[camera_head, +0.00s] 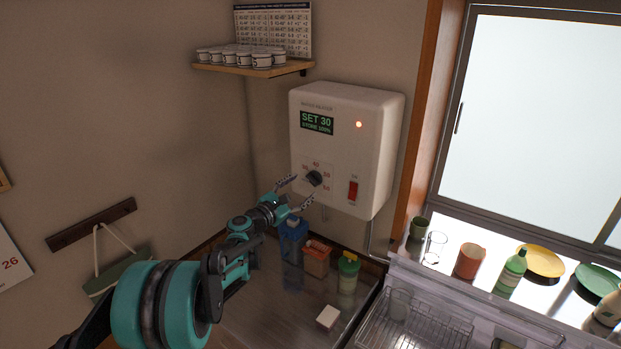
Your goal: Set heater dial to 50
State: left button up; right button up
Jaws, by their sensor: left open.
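The white water heater (345,150) hangs on the wall in the middle of the view. Its green display (317,123) reads "SET 30" with a smaller line below. The black heater dial (314,178) sits low on the front, ringed by small red numbers. A red switch (353,191) is to its right. My left gripper (299,190) is open just in front of and slightly below the dial, its fingers pointing up and right toward it. I cannot tell whether a finger touches the dial. My right gripper is not in view.
A shelf (245,69) with several white cups is at upper left of the heater.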

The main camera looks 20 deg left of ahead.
aim_at(311, 181)
pick_arm(q)
jog(key=x, duration=0.4)
jog(key=shift+w+a+f, duration=0.1)
jog(key=shift+w+f, duration=0.05)
jog(key=shift+w, duration=0.1)
jog(key=shift+w+d, duration=0.3)
jog(key=shift+w, duration=0.15)
jog(key=c, duration=1.2)
